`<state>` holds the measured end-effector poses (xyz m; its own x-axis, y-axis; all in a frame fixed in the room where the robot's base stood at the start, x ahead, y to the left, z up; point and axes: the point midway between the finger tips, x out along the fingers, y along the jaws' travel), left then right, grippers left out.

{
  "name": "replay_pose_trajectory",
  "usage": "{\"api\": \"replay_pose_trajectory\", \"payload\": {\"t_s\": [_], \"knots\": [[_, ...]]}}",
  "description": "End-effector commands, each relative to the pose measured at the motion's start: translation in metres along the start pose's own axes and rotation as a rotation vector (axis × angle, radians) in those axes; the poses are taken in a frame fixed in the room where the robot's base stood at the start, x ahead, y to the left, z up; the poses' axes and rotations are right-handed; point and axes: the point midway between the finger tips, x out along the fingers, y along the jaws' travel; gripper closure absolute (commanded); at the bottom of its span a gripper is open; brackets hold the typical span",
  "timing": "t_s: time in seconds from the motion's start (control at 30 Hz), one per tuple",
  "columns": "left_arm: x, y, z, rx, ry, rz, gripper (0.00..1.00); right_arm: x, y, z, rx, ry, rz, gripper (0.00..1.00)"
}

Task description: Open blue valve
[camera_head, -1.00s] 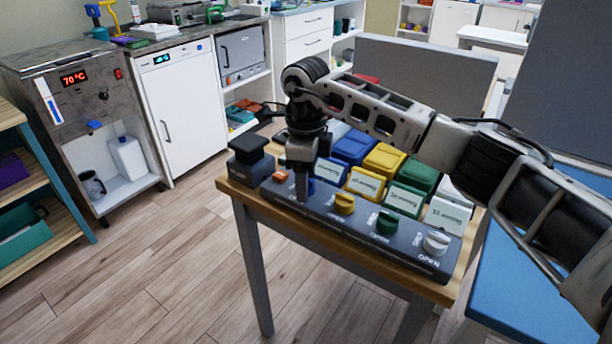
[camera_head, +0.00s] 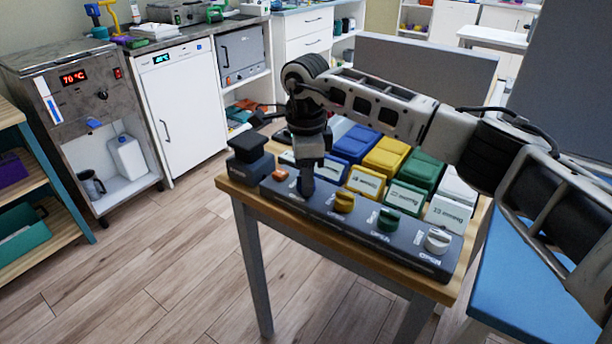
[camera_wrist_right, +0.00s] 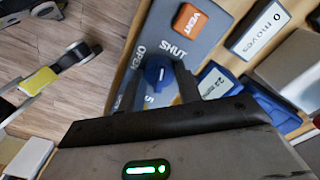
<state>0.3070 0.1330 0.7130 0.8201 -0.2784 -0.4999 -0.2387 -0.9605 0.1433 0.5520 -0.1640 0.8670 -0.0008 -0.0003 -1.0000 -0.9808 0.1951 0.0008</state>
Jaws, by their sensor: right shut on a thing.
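The blue valve is a small knob (camera_wrist_right: 154,72) on a dark grey panel (camera_wrist_right: 195,42), between the printed words OPEN and SHUT in the right wrist view. I cannot tell exactly which word it points to. My right gripper (camera_wrist_right: 158,84) is shut on this knob, one finger on each side. In the head view my right gripper (camera_head: 306,190) points down onto the left part of the panel and hides most of the knob. My left gripper is not in view.
Yellow (camera_head: 344,202), green (camera_head: 387,220) and white (camera_head: 437,240) knobs stand in a row to the right. An orange VENT button (camera_head: 281,173) lies just left of the gripper. Coloured blocks with labels stand behind. A blue padded surface (camera_head: 530,300) is at right.

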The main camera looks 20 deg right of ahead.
Motion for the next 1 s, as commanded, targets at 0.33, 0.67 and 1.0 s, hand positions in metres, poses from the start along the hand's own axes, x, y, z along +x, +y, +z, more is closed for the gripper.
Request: {"api": "replay_pose_trajectory", "payload": {"t_s": [0.33,0.67,1.0], "knots": [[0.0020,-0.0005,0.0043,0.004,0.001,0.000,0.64,-0.0005,-0.0004,0.0003,-0.332,-0.001,-0.003,0.89],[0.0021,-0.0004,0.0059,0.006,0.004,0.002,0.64,-0.0008,-0.0005,0.0002,-0.644,0.000,-0.003,0.89],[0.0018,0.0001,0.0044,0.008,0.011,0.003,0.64,-0.0009,-0.0004,0.0002,-0.955,0.000,-0.003,0.89]]}}
